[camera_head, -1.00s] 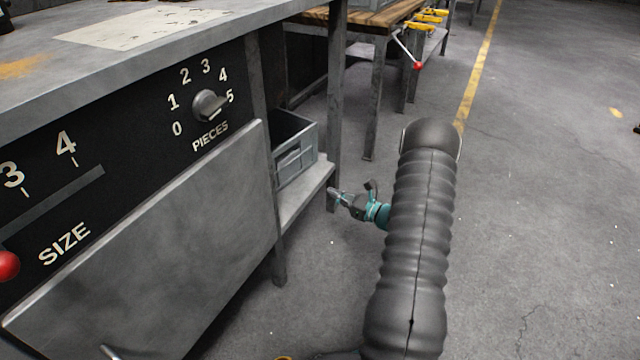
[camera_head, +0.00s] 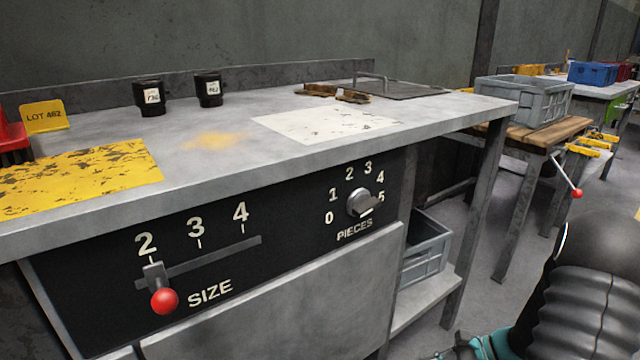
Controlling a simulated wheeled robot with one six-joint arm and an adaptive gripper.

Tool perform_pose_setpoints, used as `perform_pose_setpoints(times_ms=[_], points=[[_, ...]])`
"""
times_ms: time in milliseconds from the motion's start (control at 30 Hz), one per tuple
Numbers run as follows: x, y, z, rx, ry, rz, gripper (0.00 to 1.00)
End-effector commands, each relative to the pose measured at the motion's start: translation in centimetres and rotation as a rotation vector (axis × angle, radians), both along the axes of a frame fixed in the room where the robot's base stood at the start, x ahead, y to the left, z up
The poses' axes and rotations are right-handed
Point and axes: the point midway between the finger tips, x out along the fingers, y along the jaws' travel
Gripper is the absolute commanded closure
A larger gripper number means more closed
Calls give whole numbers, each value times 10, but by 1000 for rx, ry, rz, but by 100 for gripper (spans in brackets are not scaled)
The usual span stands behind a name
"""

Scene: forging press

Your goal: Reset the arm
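My arm, in a dark ribbed sleeve (camera_head: 575,300), shows at the lower right of the head view, cut off by the frame edges. My gripper (camera_head: 458,350) is just at the bottom edge, beside the teal wrist. Most of it is out of frame, so I cannot tell if it is open or shut. It is in front of the bench, low and right of the control panel (camera_head: 290,240), apart from the controls.
The panel has a red-knobbed SIZE lever (camera_head: 164,300) at 2 and a PIECES knob (camera_head: 362,204) pointing near 5. Two black cups stand on the bench top (camera_head: 235,105). A grey crate (camera_head: 426,248) sits on the lower shelf near my gripper. Floor shows at right.

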Motion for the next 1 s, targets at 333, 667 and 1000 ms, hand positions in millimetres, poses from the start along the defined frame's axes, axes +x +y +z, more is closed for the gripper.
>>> perform_pose_setpoints(times_ms=[333,667,1000], points=[[-64,26,87,-373,-139,466,100],[-107,34,162,-701,-303,813,100],[-141,46,239,-1011,-500,1064,100]])
